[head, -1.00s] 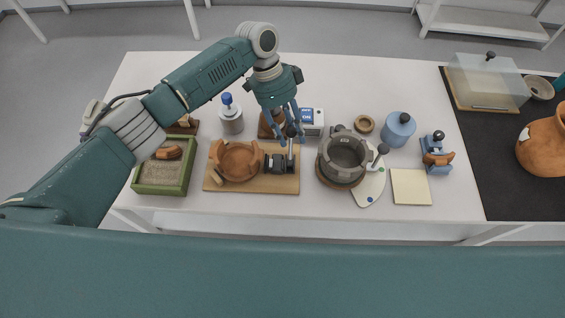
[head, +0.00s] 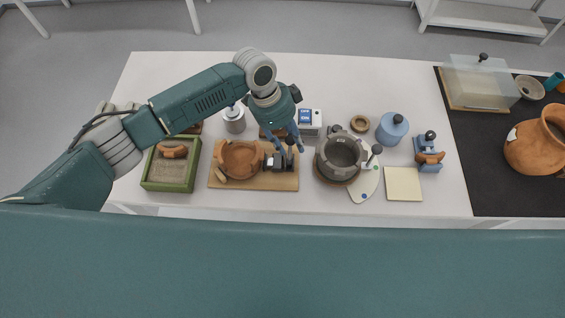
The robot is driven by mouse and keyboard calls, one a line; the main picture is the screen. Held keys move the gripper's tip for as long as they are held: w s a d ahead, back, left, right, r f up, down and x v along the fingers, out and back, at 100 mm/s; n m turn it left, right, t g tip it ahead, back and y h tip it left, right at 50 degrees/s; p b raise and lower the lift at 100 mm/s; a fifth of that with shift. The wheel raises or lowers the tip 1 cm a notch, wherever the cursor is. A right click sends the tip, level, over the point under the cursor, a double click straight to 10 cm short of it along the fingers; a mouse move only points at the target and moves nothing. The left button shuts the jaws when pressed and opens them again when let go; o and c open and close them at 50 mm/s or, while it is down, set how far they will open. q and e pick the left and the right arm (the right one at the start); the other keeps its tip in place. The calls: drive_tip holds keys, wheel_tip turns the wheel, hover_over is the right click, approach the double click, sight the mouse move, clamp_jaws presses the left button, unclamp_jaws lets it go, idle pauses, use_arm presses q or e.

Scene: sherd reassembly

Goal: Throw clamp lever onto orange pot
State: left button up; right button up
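The orange pot (head: 239,158) lies on a wooden board (head: 250,183), with a gap in its rim. The black clamp (head: 274,163) stands on the board at the pot's right side, and its lever (head: 290,141) ends in a dark ball knob. My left gripper (head: 288,149) is over the lever from above. Its fingers look spread to either side of the knob; whether they touch it is not clear. Part of the lever is hidden by the fingers. My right gripper is out of view.
A grey notched ring on a pot (head: 342,158) stands right of the board. A green sand tray (head: 169,185) is to the left. A grey bottle (head: 233,121) and a white-and-blue box (head: 311,120) stand behind. A blue jar (head: 392,128) is further right.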

use_arm(q)
drive_tip(key=shift+s+r+p, duration=0.2)
drive_tip(key=shift+s+p, duration=0.25)
drive_tip(key=shift+s, duration=0.15)
drive_tip(key=shift+s+f+t, duration=0.15)
drive_tip(key=shift+s+t, duration=0.15)
drive_tip(key=s+f+t+p, duration=0.1)
drive_tip(key=s, duration=0.1)
drive_tip(key=s+t+p, duration=0.1)
drive_tip(key=s, duration=0.1)
drive_tip(key=s+f+t+p, duration=0.1)
drive_tip(key=s, duration=0.1)
drive_tip(key=shift+s+f+m+t, duration=0.15)
drive_tip(key=shift+f+m+t, duration=0.15)
drive_tip(key=shift+m, duration=0.1)
drive_tip(key=p+v, duration=0.5)
drive_tip(key=p, duration=0.1)
drive_tip(key=shift+a+r, duration=0.1)
drive_tip(key=shift+r, duration=0.2)
